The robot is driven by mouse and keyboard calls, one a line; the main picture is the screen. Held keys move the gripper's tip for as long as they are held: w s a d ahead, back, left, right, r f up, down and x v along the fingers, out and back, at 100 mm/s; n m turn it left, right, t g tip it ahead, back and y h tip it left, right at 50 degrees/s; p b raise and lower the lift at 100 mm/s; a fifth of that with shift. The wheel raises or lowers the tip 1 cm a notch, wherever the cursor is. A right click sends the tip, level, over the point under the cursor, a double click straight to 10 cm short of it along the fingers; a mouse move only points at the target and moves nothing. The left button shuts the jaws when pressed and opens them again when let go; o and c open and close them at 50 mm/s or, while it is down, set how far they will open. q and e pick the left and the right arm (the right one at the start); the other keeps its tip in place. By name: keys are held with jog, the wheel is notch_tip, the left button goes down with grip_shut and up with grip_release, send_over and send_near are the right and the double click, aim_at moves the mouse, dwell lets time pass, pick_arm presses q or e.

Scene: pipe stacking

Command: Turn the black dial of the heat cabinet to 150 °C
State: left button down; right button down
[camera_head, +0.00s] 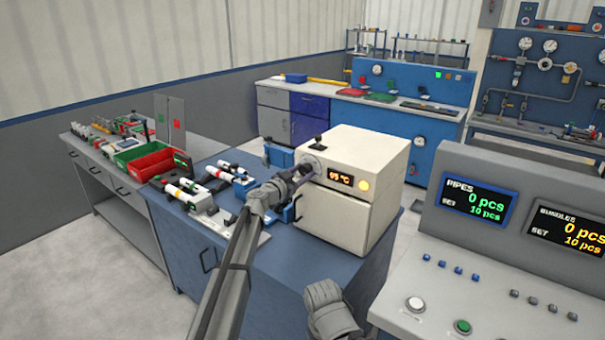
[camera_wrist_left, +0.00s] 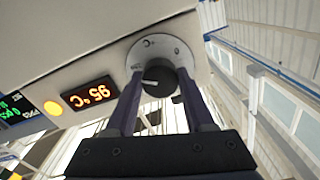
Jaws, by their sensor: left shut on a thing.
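The white heat cabinet (camera_head: 345,185) stands on the blue bench, with its door shut. Its orange display (camera_head: 340,179) reads about 95 °C; it also shows in the left wrist view (camera_wrist_left: 89,96), turned over. My left gripper (camera_head: 307,170) reaches the cabinet's front at the upper left. In the left wrist view its two fingers (camera_wrist_left: 155,98) are shut on the black dial (camera_wrist_left: 158,76), one on each side. A white pointer mark shows on the dial, which sits on a round pale scale plate (camera_wrist_left: 142,52). The scale's markings are too small to read. My right gripper is not in view.
A yellow lamp (camera_head: 364,185) sits right of the display. A grey console (camera_head: 500,260) stands at the right. Bare bench top lies before the cabinet.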

pick_arm(q)
jog(key=shift+s, duration=0.1)
jog(key=shift+c, duration=1.4)
grip_release()
jog(key=v, duration=0.7)
jog(key=shift+s+a, duration=0.2)
jog(key=shift+s, duration=0.05)
